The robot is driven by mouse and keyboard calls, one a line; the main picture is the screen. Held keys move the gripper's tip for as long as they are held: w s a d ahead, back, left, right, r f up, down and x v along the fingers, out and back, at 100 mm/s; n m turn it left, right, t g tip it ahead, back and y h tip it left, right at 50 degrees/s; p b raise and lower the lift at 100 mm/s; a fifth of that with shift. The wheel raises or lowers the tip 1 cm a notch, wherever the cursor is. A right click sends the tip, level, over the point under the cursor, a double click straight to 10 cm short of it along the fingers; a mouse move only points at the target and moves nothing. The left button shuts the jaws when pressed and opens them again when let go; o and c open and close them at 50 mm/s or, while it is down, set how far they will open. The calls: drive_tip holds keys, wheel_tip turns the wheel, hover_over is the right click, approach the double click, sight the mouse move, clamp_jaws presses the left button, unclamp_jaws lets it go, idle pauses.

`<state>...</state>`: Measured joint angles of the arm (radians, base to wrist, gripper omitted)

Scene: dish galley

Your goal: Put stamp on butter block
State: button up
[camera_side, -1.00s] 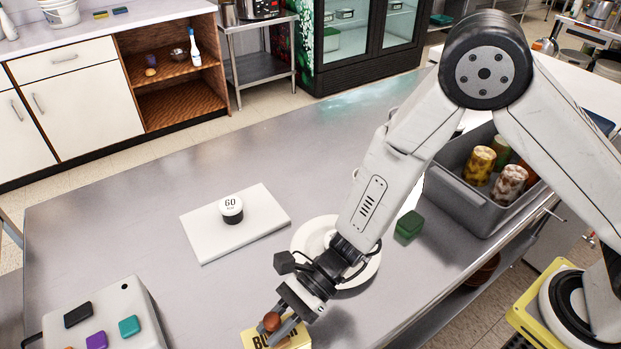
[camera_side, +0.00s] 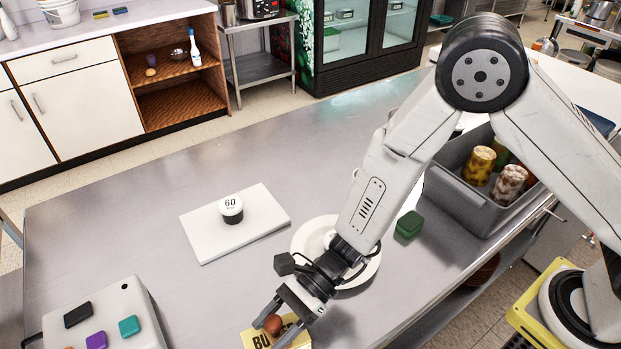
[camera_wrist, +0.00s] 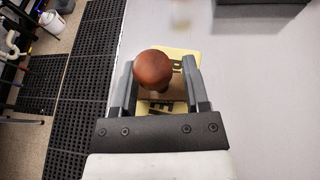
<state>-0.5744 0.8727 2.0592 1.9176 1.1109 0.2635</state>
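The stamp (camera_side: 273,325) shows as a round brown wooden knob at the bottom of the side view, and as a knob (camera_wrist: 153,69) in the wrist view. Its lower part is mostly hidden. The yellow butter block (camera_side: 257,339), with black lettering, is directly under it, partly cut off by the frame edge; it also shows in the wrist view (camera_wrist: 183,55). The stamp appears to stand on the block. My gripper (camera_side: 267,330) is open, its fingers on either side of the knob with gaps visible in the wrist view (camera_wrist: 162,75).
A white plate (camera_side: 303,236) lies under my forearm. A white board (camera_side: 205,238) with a black-and-white round timer (camera_side: 231,210) is further back. A green box (camera_side: 409,225) and a grey bin (camera_side: 455,190) with jars are at right. A pale case (camera_side: 110,300) stands at left.

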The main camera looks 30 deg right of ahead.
drive_tip(key=v, duration=1.2)
drive_tip(key=shift+d, duration=0.15)
idle(0.5)
drive_tip(key=d+r+n+t+h, duration=0.2)
drive_tip(key=d+n+h, duration=0.4)
drive_tip(key=d, duration=0.6)
drive_tip(key=s+d+r+n+t+h, duration=0.1)
drive_tip(key=d+r+n+t+h, duration=0.1)
drive_tip(key=d+n+h, duration=0.5)
drive_tip(key=d+n, duration=0.4)
drive_tip(key=d, duration=0.1)
drive_tip(key=shift+d, duration=0.3)
